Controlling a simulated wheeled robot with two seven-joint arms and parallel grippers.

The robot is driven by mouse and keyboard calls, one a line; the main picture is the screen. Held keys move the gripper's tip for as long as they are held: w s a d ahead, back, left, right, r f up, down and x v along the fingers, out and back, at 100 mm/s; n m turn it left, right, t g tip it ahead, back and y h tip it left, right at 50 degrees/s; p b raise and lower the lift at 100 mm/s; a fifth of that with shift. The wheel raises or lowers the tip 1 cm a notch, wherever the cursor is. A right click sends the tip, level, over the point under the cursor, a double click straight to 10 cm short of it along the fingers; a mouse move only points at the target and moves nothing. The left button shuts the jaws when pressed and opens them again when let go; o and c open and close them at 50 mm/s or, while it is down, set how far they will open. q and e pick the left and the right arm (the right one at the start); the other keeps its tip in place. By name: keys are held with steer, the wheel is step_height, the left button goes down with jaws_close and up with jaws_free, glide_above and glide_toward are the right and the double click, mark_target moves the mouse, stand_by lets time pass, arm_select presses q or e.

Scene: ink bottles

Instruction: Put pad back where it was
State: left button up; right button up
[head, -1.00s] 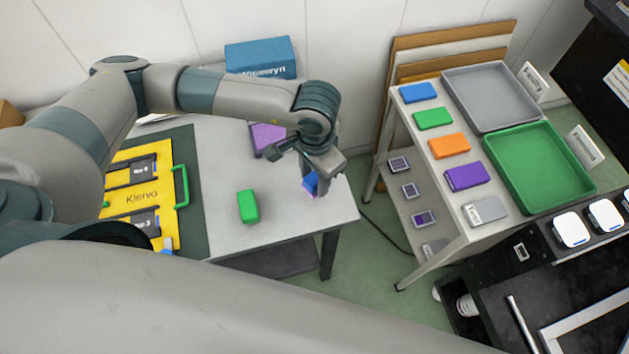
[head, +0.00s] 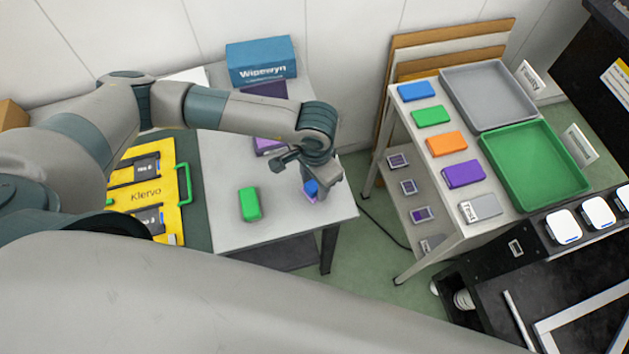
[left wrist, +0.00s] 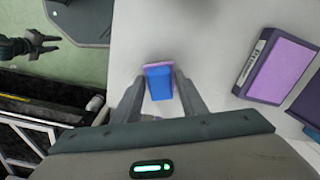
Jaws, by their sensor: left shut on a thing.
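My left gripper (head: 312,190) is over the right part of the light table (head: 285,222). It is shut on a small blue block with a pink-purple base (left wrist: 160,82), which shows between the fingers in the left wrist view. I cannot tell whether the base touches the table. An open purple pad (head: 268,145) lies behind the gripper, partly hidden by my arm. In the left wrist view its pink-purple face (left wrist: 282,68) and labelled edge are right of the fingers, apart from them. Its dark lid (head: 265,90) shows behind my arm. My right gripper (left wrist: 52,42) looks open at upper left.
A green block (head: 250,204) stands on the table, left of my left gripper. A yellow case (head: 145,197) lies farther left. On the right stand holds blue, green, orange, purple (head: 464,174) and grey pads beside a grey tray (head: 510,122) and a green tray (head: 535,190).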

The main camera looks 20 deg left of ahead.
mark_target(315, 184)
arm_select(q)
steer(key=shift+f, duration=0.2)
steer(key=o, duration=1)
steer(key=shift+r, duration=0.1)
steer(key=shift+r, duration=0.2)
steer(key=shift+r+b, duration=2.8)
steer(key=shift+r, duration=3.1)
